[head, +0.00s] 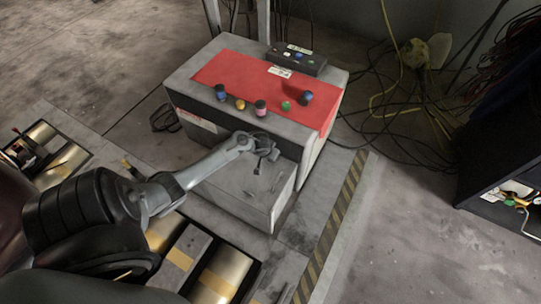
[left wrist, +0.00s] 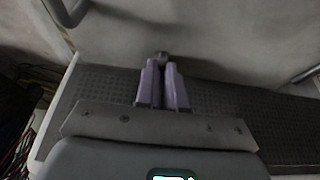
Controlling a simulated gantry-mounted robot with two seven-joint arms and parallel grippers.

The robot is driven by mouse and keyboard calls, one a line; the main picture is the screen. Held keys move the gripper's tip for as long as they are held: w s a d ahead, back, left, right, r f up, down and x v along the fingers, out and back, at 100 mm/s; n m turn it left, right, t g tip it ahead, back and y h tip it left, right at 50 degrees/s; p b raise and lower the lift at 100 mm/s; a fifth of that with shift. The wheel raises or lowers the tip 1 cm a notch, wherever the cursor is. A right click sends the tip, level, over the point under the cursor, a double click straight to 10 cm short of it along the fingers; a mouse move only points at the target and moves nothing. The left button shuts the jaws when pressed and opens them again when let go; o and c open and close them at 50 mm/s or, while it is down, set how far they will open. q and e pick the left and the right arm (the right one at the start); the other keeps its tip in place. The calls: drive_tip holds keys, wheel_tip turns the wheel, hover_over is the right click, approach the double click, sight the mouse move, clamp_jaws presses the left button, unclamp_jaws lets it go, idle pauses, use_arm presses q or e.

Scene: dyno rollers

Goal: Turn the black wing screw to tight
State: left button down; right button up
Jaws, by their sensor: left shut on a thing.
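The black wing screw (left wrist: 161,56) shows in the left wrist view as a small dark knob at the tips of my left gripper (left wrist: 162,68). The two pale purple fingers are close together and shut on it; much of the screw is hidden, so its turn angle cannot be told. The screw is too small to make out there. My right gripper is not in view.
The cabinet has a red top (head: 240,75) with several coloured knobs and a black button box (head: 298,58). Cables (head: 400,110) lie on the floor to the right. Metal rollers (head: 225,270) sit in the floor in front. A dark cart (head: 500,165) stands at the right edge.

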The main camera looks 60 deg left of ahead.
use_arm(q)
drive_tip(key=shift+s+a+r+m+h+p, duration=0.1)
drive_tip(key=shift+r+m+h+p, duration=0.1)
drive_tip(key=shift+m+p, duration=0.45)
drive_tip(key=shift+a+r+m+h+p, duration=0.1)
drive_tip(key=shift+m+h+p, duration=0.1)
drive_tip(key=shift+m+p, duration=0.45)
drive_tip(key=shift+f+m+h+p, duration=0.1)
drive_tip(key=shift+m+h+p, duration=0.2)
drive_tip(key=shift+m+p, duration=0.45)
drive_tip(key=shift+f+m, duration=0.1)
drive_tip(key=shift+m, duration=0.25)
drive_tip(key=m, duration=0.1)
drive_tip(key=m+h, duration=0.1)
drive_tip(key=shift+a+f+m, duration=0.15)
drive_tip(key=shift+a+m, duration=0.05)
drive_tip(key=shift+m, duration=0.2)
drive_tip(key=shift+a+m+h+b, duration=0.1)
drive_tip(key=shift+m+h+b, duration=0.4)
drive_tip(key=shift+m, duration=0.6)
drive_tip(key=shift+m+h+b, duration=0.4)
drive_tip(key=shift+m, duration=0.4)
